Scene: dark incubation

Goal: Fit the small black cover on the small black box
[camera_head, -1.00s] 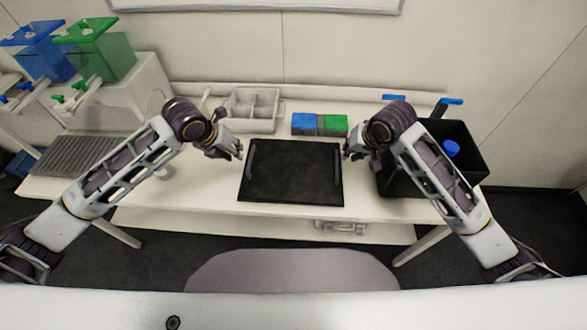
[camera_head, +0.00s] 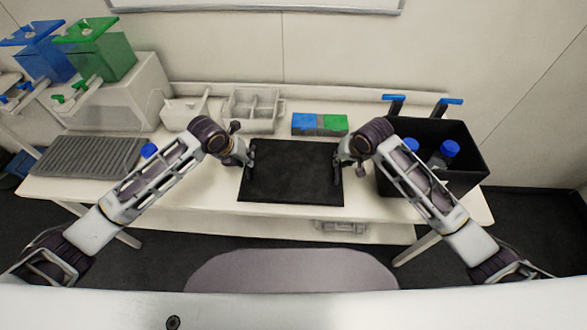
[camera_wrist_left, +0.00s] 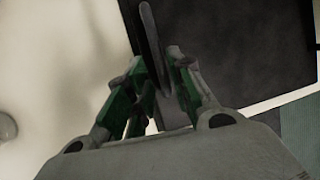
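The black cover (camera_head: 290,175) lies flat on the white table in front of me, a dark panel with a raised handle along its left and right sides. My left gripper (camera_head: 247,158) is at the left handle. In the left wrist view its fingers (camera_wrist_left: 158,75) stand close on either side of the handle (camera_wrist_left: 150,35); whether they press on it is unclear. My right gripper (camera_head: 338,164) is at the right handle, its fingers too small to read. The black box (camera_head: 468,150) stands open at the right of the table, partly hidden by my right arm.
Blue-capped bottles (camera_head: 447,150) stand in the box. Blue and green racks (camera_head: 320,124) and a grey divided tray (camera_head: 252,108) sit behind the cover. A ridged grey tray (camera_head: 90,157) and blue and green dispensers (camera_head: 95,50) are at the left.

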